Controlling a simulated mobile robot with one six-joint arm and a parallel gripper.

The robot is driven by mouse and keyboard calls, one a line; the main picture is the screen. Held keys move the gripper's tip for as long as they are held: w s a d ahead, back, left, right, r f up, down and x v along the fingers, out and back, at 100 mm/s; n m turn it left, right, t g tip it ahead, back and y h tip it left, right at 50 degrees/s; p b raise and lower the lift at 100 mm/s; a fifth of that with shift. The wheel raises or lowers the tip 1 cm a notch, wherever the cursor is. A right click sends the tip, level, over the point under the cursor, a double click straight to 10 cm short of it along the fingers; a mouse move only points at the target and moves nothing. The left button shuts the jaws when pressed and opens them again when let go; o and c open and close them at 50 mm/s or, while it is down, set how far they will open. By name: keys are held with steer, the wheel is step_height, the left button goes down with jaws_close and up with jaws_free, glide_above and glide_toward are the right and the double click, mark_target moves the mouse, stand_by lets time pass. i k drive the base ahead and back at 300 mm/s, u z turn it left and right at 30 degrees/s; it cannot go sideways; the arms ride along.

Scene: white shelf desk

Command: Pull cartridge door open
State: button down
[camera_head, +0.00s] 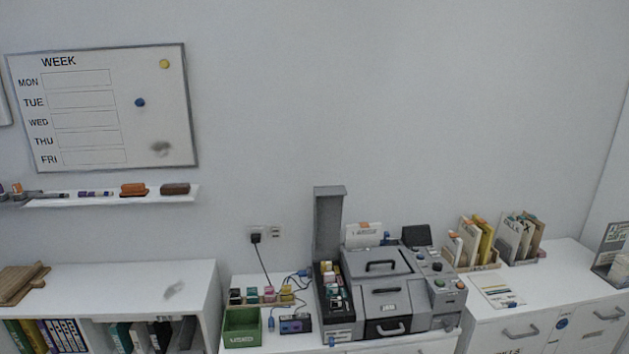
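A grey machine (384,297) stands on the white desk right of the picture's middle. At its left side a tall grey door or lid (329,222) stands upright, above a narrow open bay with several coloured cartridges (331,277). The machine's top has a grey lid with a dark handle (381,265). Its front has a panel with a dark handle (390,328), which looks shut. I cannot tell for sure which of these is the cartridge door. My gripper is not in view.
Left of the machine are a green bin (242,328), several small coloured cartridges (268,294), a dark cartridge (295,324) and blue cables. Right of it are a control panel (437,275), file holders (518,238) and a paper sheet (497,291). A low white shelf (110,290) stands left.

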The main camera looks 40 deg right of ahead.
mark_target(328, 199)
steer(key=u, duration=0.25)
steer(key=i, duration=0.85)
steer(key=u, duration=0.2)
